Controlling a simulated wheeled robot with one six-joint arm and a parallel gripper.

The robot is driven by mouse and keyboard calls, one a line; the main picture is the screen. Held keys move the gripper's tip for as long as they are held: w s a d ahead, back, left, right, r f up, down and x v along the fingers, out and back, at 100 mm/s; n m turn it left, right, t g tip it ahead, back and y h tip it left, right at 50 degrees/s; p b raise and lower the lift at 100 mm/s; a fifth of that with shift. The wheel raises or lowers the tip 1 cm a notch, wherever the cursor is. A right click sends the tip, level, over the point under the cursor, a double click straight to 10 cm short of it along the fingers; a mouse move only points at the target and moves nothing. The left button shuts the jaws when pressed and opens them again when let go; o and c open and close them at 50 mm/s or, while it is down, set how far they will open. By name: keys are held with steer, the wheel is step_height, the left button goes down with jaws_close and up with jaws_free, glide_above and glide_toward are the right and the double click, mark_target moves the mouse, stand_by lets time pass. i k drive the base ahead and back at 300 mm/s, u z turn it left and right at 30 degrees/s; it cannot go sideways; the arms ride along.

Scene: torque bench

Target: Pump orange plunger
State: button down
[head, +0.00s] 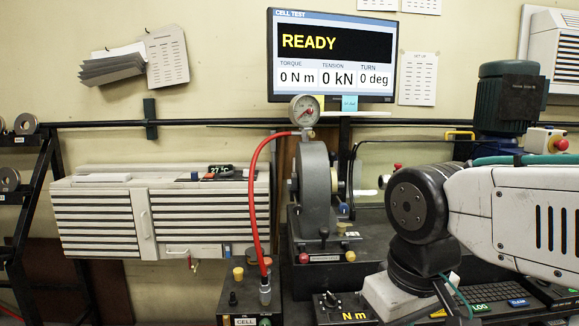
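Two small upright knobs stand on the dark box at the lower middle. The left one is a yellow-orange knob (238,274), and beside the hose fitting is an orange knob (267,261). I cannot tell for certain which is the orange plunger. A red knob (304,257) and a yellow knob (350,256) stand on the bench farther right. My arm comes in from the right and bends down at its black joint, right of these knobs and apart from them in the picture. My gripper's fingers do not show.
A red hose (254,190) runs from a metal fitting up to a dial gauge (305,110). A grey round housing (315,190) stands behind the knobs. The monitor (331,55) reads READY, 0 N m, 0 kN, 0 deg. A keyboard (490,292) lies at lower right.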

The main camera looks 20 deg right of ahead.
mark_target(268, 262)
steer(key=z, duration=1.05)
steer(key=k, duration=0.55)
steer(key=u, duration=0.5)
steer(key=i, duration=1)
